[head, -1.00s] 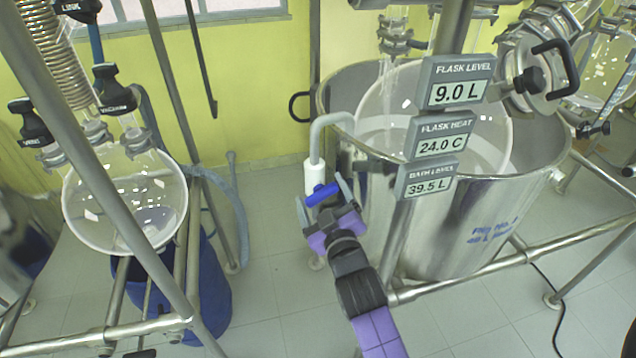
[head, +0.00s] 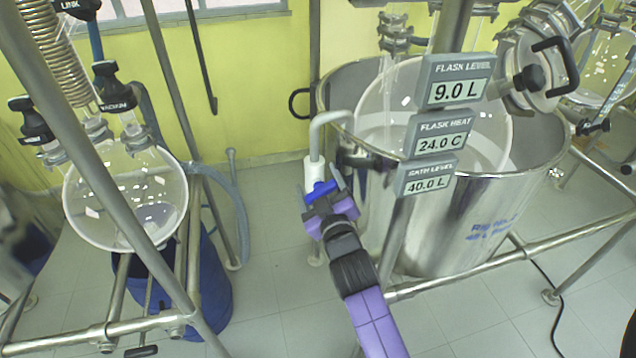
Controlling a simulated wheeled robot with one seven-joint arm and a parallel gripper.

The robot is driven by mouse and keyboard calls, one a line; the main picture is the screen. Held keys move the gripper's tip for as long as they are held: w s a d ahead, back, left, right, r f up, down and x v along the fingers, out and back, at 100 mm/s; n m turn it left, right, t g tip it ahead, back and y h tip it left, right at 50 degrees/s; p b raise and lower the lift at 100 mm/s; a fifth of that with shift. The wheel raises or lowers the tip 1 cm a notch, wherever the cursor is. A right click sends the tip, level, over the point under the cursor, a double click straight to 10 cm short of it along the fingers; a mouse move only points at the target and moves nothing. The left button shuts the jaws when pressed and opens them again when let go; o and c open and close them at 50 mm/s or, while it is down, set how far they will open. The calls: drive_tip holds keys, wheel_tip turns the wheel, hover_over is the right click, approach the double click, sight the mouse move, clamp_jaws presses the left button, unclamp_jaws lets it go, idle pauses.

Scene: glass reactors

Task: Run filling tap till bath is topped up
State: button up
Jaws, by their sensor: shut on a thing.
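The filling tap (head: 315,173) is a white body with a grey curved spout that hooks over the rim of the bath. Its blue handle (head: 321,190) sits between the fingers of my gripper (head: 326,194), which is shut on it. The bath (head: 470,225) is a large steel vessel with a glass flask (head: 400,110) inside. The bath level display (head: 427,178) reads 40.0 L. The flask level display (head: 458,81) reads 9.0 L and the flask heat display (head: 440,134) reads 24.0 C. The water surface in the bath is hard to make out.
A glass flask (head: 125,200) hangs in a steel frame at the left, above a blue drum (head: 210,290). Steel rails (head: 480,268) run in front of the bath. A black cable (head: 550,285) lies on the floor at the right. Tiled floor between the frames is clear.

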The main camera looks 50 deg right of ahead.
drive_tip(key=shift+f+m+b, duration=0.1)
drive_tip(key=shift+m+b, duration=0.2)
drive_tip(key=shift+f+m+b, duration=0.1)
drive_tip(key=shift+m+b, duration=1.85)
drive_tip(key=shift+m, duration=0.65)
drive_tip(key=o, duration=1.1)
drive_tip(key=shift+b+v, duration=0.75)
drive_tip(key=shift+v, duration=3.15)
